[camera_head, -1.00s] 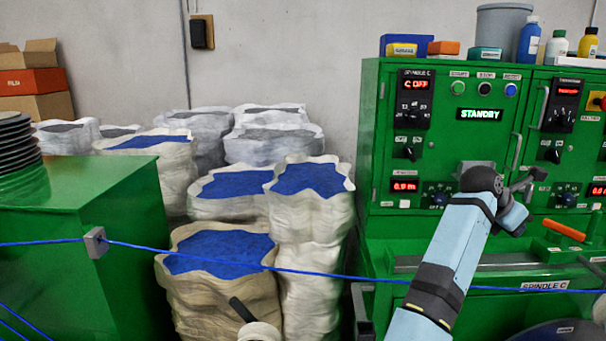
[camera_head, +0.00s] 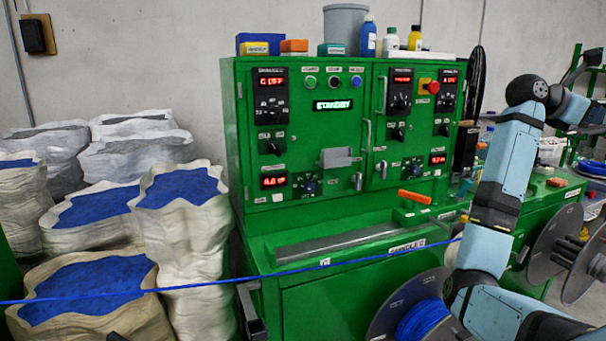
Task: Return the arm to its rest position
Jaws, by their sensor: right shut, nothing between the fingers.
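My right arm (camera_head: 508,160) rises from the lower right in light-blue links, bends at a dark joint near the top and runs to the right edge. My right gripper (camera_head: 588,62) is a small dark shape at the upper right, shut and empty, raised in front of the back wall and a green rack. My left gripper is not in view. The blue cable (camera_head: 200,291) runs across the lower view from the left edge, in front of the green machine (camera_head: 340,250), and passes behind my right arm.
White sacks with blue contents (camera_head: 185,188) stand at the left. A spool with blue cable (camera_head: 420,318) is at the lower middle, close to my arm. Dark reels (camera_head: 555,243) stand at the right. Bottles and boxes (camera_head: 368,38) sit on top of the machine.

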